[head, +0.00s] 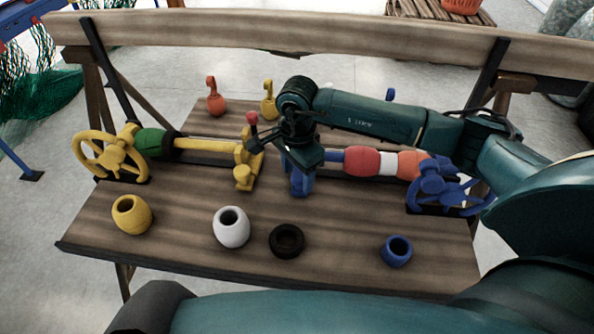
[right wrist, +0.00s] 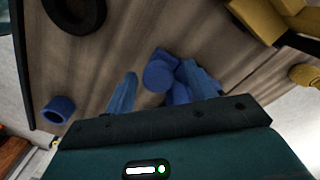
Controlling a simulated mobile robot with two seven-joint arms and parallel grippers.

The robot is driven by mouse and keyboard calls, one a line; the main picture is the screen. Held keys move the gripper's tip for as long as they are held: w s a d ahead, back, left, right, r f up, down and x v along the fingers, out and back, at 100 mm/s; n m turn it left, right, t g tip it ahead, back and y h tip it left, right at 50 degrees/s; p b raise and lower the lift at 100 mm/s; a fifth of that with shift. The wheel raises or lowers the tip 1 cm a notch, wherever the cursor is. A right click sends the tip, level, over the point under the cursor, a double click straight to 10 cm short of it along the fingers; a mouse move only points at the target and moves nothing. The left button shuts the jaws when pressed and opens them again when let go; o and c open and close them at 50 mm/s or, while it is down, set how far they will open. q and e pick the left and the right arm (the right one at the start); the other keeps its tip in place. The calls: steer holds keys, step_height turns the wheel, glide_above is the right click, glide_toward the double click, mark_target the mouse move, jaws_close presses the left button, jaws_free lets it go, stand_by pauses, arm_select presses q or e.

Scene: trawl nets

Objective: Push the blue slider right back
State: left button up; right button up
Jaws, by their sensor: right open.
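The blue slider (head: 300,183) is on the right-hand rail of the bench, at the rail's inner end near the middle. It stands apart from the orange and white float (head: 386,163), with bare rail between them. My right gripper (head: 297,162) is over the slider and hides its upper part. In the right wrist view, the slider's round knob (right wrist: 160,75) shows between the two spread fingers of the right gripper (right wrist: 163,88). The gripper is open; whether a finger touches the slider I cannot tell. My left gripper is out of view.
A blue wheel (head: 440,188) is at the right end. Yellow (head: 131,215), white (head: 232,228), black (head: 287,241) and blue (head: 396,251) pieces lie along the front.

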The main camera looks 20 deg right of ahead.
step_height(320, 180, up, 13)
steer(key=b, duration=0.1)
stand_by(0.3)
stand_by(0.4)
